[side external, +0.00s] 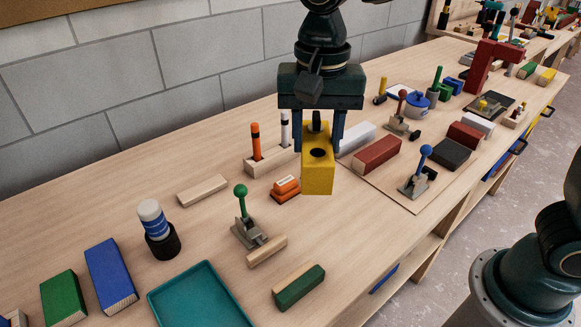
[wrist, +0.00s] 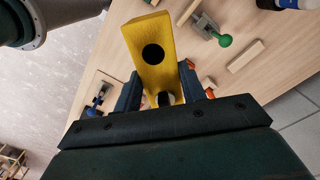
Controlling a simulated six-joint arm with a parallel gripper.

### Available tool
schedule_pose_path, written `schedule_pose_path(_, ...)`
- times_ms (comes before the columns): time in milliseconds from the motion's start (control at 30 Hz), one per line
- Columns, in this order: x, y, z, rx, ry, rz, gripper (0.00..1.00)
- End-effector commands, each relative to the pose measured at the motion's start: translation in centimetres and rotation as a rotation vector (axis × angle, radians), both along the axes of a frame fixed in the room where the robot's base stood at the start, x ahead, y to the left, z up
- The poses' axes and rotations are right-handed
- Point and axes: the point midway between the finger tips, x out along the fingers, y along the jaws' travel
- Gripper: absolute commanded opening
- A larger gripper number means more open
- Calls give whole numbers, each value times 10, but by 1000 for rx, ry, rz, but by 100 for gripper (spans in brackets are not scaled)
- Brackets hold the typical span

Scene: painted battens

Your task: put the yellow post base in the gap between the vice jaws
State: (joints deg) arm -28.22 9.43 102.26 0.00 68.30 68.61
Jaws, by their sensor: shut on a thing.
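The yellow post base (side external: 317,177) is a yellow block with a dark round hole in its face. My gripper (side external: 320,146) is shut on it, one dark finger on each side. In the wrist view the post base (wrist: 148,27) sticks out from between the fingers of my gripper (wrist: 160,92). I cannot tell whether its lower end is clear of the bench.
An orange object (side external: 286,188) sits close to the post base's left. A holder with upright markers (side external: 265,165) stands behind it. A green-knobbed clamp (side external: 247,225) and a teal tray (side external: 200,298) are nearer, left. A blue-knobbed clamp (side external: 417,180) stands right.

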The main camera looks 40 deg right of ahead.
Motion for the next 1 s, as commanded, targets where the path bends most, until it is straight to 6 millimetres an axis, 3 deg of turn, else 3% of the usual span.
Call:
schedule_pose_path(700, -6, 65, 1, 1, -1, -655, 13)
schedule_pose_path(1000, -10, 82, 0, 0, 0, -835, 13)
